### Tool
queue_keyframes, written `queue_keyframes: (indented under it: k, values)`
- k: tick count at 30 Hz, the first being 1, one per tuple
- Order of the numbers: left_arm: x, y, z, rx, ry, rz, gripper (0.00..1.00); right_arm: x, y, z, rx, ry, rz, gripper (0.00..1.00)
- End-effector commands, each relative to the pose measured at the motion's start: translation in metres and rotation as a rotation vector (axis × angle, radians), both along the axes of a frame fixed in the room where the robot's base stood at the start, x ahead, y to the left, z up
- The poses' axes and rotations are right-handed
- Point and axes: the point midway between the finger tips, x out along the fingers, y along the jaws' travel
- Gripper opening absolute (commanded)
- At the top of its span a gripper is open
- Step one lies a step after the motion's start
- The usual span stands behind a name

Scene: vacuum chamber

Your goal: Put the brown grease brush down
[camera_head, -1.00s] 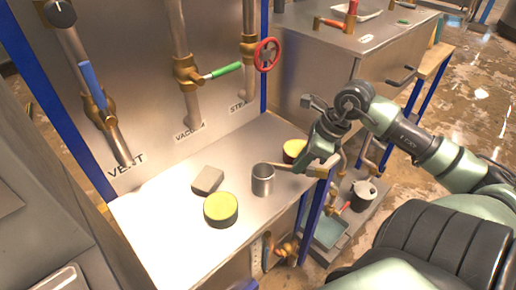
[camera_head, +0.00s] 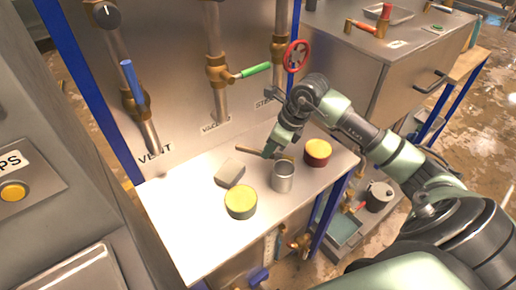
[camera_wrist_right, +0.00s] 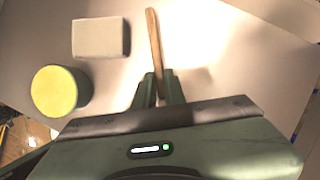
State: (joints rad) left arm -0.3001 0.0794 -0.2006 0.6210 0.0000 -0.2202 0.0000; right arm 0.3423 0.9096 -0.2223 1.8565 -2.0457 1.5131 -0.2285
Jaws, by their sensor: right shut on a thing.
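The brown grease brush (camera_head: 248,150) is held in my right gripper (camera_head: 272,151), behind the metal cup and low over the bright shelf. Its wooden handle points left in the head view. In the right wrist view the handle (camera_wrist_right: 154,40) sticks out between the fingers (camera_wrist_right: 160,90), which are shut on it. The brush's bristle end is hidden by the gripper. I cannot tell whether the brush touches the shelf (camera_head: 185,215). My left gripper is not in view.
On the shelf are a metal cup (camera_head: 283,177), a grey block (camera_head: 230,172), a yellow-topped tin (camera_head: 240,202) and a red tin (camera_head: 317,152). Behind is a panel with pipes, a green-handled valve (camera_head: 250,71) and a red wheel (camera_head: 295,56). The shelf's left part is clear.

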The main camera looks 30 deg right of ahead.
Motion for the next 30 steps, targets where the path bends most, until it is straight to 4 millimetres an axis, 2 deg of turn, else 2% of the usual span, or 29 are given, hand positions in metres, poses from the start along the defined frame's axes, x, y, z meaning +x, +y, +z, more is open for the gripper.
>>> queue_keyframes:
  k: [9,12,15,22,24,25,30]
  values:
    - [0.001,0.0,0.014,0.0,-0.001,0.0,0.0,0.029,0.022,0.003,0.004,-0.001,0.002,0.0]
    - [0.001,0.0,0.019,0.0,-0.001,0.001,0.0,0.026,0.021,-0.017,0.001,0.008,-0.001,0.0]
    - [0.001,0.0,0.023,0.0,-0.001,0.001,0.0,0.026,0.02,-0.027,-0.001,0.005,0.0,0.0]
    - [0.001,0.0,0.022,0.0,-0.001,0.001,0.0,0.026,0.019,-0.033,-0.002,0.005,0.0,0.0]
    - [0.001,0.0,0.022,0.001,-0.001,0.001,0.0,0.026,0.019,-0.034,-0.003,0.005,0.0,0.25]
    - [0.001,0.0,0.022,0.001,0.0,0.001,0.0,0.026,0.019,-0.034,-0.003,0.005,0.0,0.33]
    - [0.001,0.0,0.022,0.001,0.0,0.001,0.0,0.026,0.019,-0.033,-0.002,0.003,0.0,0.33]
